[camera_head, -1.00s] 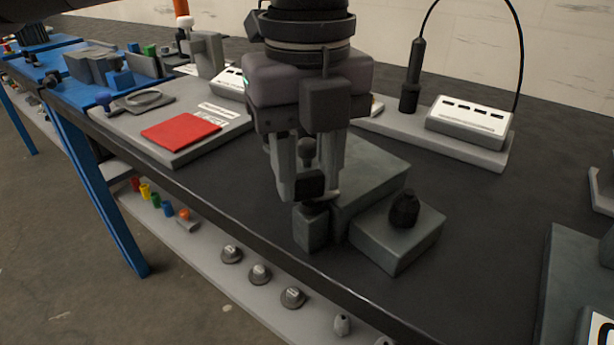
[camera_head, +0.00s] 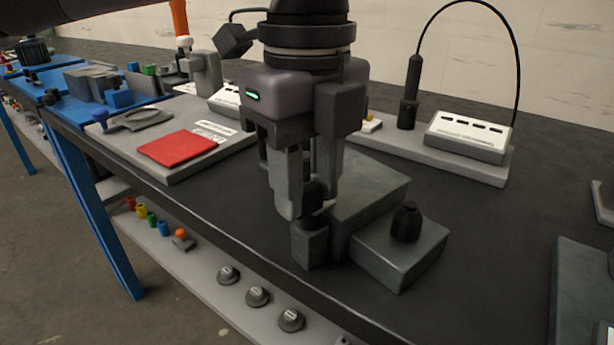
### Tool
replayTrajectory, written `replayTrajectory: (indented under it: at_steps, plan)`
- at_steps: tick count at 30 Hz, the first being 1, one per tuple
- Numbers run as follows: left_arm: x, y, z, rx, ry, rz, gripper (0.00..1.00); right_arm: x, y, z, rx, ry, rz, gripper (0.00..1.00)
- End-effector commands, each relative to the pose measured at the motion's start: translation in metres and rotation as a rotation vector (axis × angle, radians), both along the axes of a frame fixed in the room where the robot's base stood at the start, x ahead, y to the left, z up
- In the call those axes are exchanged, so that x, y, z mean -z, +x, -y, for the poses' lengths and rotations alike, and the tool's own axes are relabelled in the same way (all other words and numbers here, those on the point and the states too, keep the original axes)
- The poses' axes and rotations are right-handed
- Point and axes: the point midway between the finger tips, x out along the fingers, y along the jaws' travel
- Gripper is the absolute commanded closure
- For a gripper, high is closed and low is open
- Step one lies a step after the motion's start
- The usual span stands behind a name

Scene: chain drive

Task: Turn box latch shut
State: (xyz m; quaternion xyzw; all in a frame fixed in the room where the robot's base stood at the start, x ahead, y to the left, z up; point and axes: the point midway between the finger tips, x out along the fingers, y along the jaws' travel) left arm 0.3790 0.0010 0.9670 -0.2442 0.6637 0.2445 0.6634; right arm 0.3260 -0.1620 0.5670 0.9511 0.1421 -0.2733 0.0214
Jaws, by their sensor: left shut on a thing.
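My left gripper (camera_head: 304,207) points straight down at the middle of the view. Its fingers are shut on a small dark latch piece (camera_head: 314,193), which is mostly hidden between and behind them. The latch sits above a short grey-green post (camera_head: 309,243) at the front left corner of a grey-green box (camera_head: 376,182). The gripper body and fingers cover the left and rear part of the box. The exact angle of the latch cannot be told. My right gripper is not in view.
A lower grey block (camera_head: 405,262) with a black knob (camera_head: 406,222) adjoins the box at right. A board with a white unit (camera_head: 468,137) and an upright black probe (camera_head: 409,92) stands behind. A red pad (camera_head: 178,148) lies left.

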Motion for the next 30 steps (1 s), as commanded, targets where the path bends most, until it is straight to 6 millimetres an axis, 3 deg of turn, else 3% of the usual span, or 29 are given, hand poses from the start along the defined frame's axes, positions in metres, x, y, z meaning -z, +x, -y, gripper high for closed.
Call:
replayTrajectory:
  at_steps: [4,5,6,7,17,30]
  plan:
    - [-0.001,0.001,-0.001,-0.004,-0.001,0.002,0.95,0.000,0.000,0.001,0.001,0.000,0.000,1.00]
    - [-0.001,0.001,-0.001,-0.004,-0.001,0.002,0.54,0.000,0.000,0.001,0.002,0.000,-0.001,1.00]
    - [-0.001,0.001,-0.001,-0.004,-0.001,0.002,0.41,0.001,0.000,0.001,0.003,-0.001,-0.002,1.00]
    - [-0.001,0.001,-0.001,-0.004,-0.001,0.002,0.38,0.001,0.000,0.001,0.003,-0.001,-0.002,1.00]
    - [-0.005,0.001,0.000,-0.001,-0.001,0.002,0.38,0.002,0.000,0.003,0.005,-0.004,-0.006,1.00]
    - [-0.067,0.001,0.000,-0.002,-0.002,0.003,0.38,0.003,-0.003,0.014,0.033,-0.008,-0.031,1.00]
